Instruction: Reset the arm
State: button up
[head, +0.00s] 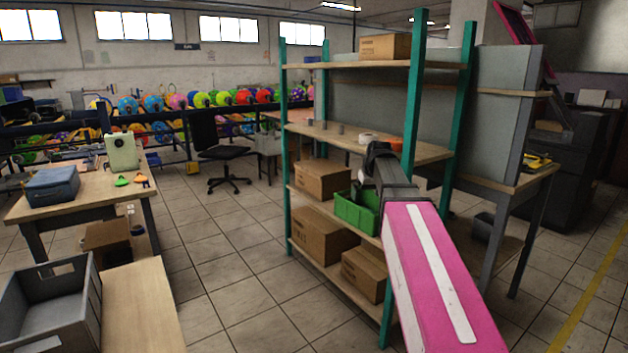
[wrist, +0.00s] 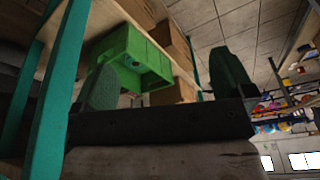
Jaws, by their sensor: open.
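My pink arm (head: 432,275) reaches from the bottom right of the head view toward the shelf unit. My dark gripper (head: 378,152) is at its far end, in front of the middle shelf. In the wrist view, my gripper (wrist: 167,75) has its two fingers wide apart with nothing held between them. A green crate (head: 357,212) stands on a lower shelf, below my gripper in the head view. The green crate (wrist: 130,58) also shows beyond the fingers in the tilted wrist view. My arm hides part of the shelves.
The shelf unit has green posts (head: 284,150) and holds cardboard boxes (head: 322,180). A table (head: 75,200) and a grey bin (head: 50,305) are at left. Tiled floor (head: 230,250) is free between them.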

jog(key=s+f+m+g, duration=0.1)
jog(key=s+f, duration=1)
jog(key=f, duration=0.4)
jog(key=s+f+m+g+h, duration=0.1)
jog(key=s+f+g, duration=0.1)
jog(key=s+f, duration=0.9)
notch_tip(320, 180, down, 5)
jog(key=shift+s+a, duration=0.3)
jog(key=shift+s, duration=0.1)
